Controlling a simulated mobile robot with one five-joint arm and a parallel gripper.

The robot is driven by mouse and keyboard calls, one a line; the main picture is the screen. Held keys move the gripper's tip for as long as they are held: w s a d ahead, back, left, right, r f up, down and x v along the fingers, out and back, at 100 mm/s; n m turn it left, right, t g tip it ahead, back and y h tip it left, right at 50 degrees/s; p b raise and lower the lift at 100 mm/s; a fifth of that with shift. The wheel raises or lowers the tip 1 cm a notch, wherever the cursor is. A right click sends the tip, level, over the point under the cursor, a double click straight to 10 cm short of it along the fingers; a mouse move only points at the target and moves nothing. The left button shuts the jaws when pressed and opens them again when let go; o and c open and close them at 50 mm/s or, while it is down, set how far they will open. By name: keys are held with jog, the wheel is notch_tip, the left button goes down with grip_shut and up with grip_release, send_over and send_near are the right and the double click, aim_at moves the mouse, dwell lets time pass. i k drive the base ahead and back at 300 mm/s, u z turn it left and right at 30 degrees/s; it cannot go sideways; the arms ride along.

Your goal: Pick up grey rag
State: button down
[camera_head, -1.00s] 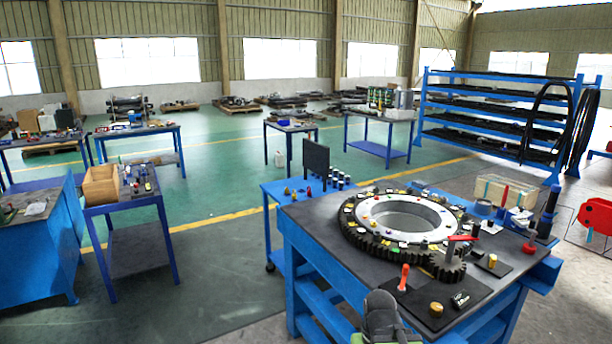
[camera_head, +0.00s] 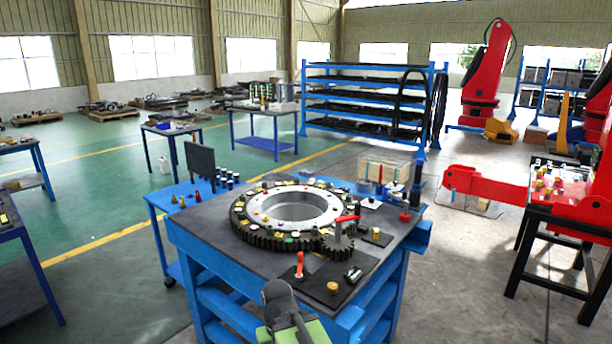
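I cannot make out a grey rag in this view. What looks like my gripper (camera_head: 276,292), dark grey above a green part of my arm, shows at the bottom centre, in front of the near edge of the blue workbench (camera_head: 205,240). Its fingers cannot be told apart, so whether it is open or shut is unclear. On the workbench lie a large toothed ring (camera_head: 240,226), a red-handled tool (camera_head: 299,264) and a small yellow-brown cylinder (camera_head: 332,288).
A lower blue table with a dark panel (camera_head: 200,170) stands behind the workbench. A blue shelf rack (camera_head: 304,100) is at the back. Red machinery (camera_head: 500,187) and a black-legged table (camera_head: 515,260) are at right.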

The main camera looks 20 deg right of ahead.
aim_at(303, 172)
jog(key=z, duration=1.85)
jog(key=i, duration=5.5)
jog(key=u, duration=4.4)
jog(key=i, duration=0.1)
jog(key=z, duration=2.75)
